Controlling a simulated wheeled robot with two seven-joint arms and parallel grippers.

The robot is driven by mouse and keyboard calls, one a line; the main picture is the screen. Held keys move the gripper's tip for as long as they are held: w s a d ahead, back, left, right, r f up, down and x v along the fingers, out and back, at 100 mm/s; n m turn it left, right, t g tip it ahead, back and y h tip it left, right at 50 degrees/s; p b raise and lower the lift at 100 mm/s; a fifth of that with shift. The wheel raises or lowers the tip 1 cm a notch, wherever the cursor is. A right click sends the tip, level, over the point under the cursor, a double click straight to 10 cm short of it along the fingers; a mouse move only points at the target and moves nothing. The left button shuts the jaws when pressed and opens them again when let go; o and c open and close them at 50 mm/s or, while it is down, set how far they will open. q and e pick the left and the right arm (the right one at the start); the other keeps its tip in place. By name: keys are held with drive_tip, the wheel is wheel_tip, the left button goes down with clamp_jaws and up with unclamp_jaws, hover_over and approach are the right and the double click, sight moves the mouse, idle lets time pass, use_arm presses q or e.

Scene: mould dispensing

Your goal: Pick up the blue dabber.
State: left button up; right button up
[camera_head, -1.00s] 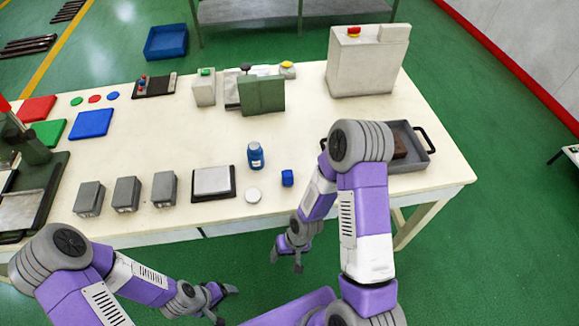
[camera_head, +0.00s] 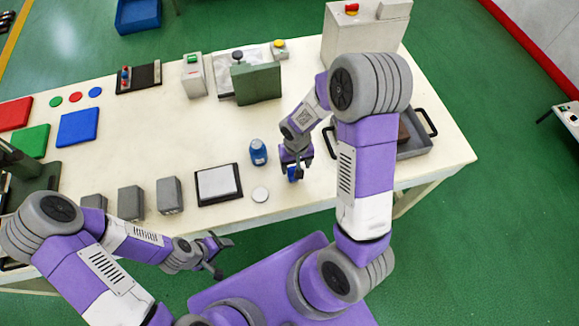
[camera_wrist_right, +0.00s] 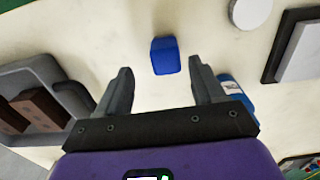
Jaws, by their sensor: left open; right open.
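The blue dabber, a small blue block (camera_head: 292,174), stands on the white table (camera_head: 150,125) near its front edge. My right gripper (camera_head: 296,164) is open above and around it in the head view, hiding part of it. In the right wrist view, the blue dabber (camera_wrist_right: 165,56) shows whole just beyond and between the two spread fingertips (camera_wrist_right: 160,68), with no visible contact. My left gripper (camera_head: 223,258) is open and empty, in front of the table's front edge.
A blue bottle (camera_head: 258,152) stands close to the left of my right gripper; it also shows beside a finger in the wrist view (camera_wrist_right: 236,92). A white disc (camera_head: 260,194) and a black-framed pad (camera_head: 218,185) lie further left. A grey tray (camera_head: 414,144) with a brown block is right.

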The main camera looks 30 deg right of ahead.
sight(293, 170)
drive_tip(key=f, duration=0.6)
drive_tip(key=shift+a+b, duration=0.3)
drive_tip(key=shift+a, duration=0.1)
drive_tip(key=shift+c, duration=0.3)
drive_tip(key=c, duration=1)
